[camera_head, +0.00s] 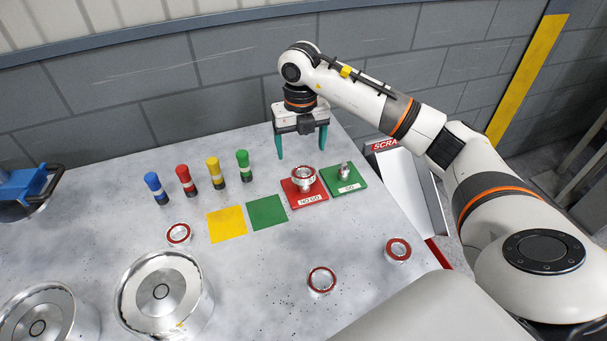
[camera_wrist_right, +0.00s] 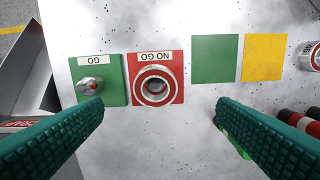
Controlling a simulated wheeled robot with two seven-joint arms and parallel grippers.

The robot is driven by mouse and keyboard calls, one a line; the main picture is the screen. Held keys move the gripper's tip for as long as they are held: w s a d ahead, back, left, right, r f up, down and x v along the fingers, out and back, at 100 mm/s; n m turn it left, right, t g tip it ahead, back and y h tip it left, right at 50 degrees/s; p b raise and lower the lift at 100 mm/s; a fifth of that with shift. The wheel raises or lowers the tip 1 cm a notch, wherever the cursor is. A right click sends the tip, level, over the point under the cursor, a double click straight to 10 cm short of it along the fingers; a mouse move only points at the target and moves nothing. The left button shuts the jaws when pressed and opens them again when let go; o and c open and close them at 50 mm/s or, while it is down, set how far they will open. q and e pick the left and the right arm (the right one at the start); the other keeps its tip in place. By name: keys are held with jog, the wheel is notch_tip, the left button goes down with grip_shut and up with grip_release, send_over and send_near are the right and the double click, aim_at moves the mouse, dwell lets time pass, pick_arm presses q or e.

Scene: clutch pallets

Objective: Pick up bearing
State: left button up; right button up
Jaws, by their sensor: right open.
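A red-faced metal bearing (camera_head: 304,173) sits on the red NO GO plate (camera_head: 307,200); in the right wrist view the bearing (camera_wrist_right: 155,86) lies between and just beyond my fingertips. Other bearings lie on the table: one by the yellow square (camera_head: 178,234), one at the front (camera_head: 322,280) and one near the right edge (camera_head: 398,249). My right gripper (camera_head: 302,152) is open and empty, above the table behind the plates. Its green fingers (camera_wrist_right: 160,104) also show in the right wrist view. My left gripper is out of view.
The green GO plate (camera_head: 352,187) with a metal plug stands right of the NO GO plate. Coloured pegs (camera_head: 213,172) stand left of my right gripper. Large metal drums (camera_head: 162,295) fill the front left. A scrap chute (camera_head: 415,185) lies beyond the right edge.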

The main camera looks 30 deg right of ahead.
aim_at(304, 174)
notch_tip(304, 174, down, 3)
jog(key=shift+f+p, duration=0.15)
jog(key=shift+p, duration=0.2)
jog(key=shift+d+f+p, duration=0.15)
jog(key=shift+f+p, duration=0.35)
jog(key=shift+f, duration=0.1)
notch_tip(304, 174, down, 4)
jog(key=shift+s+d+r+p, duration=0.15)
jog(key=shift+r+p, duration=0.05)
jog(key=shift+p, duration=0.55)
jog(key=shift+f, duration=0.35)
jog(key=shift+r, duration=0.1)
jog(key=c, duration=1.3)
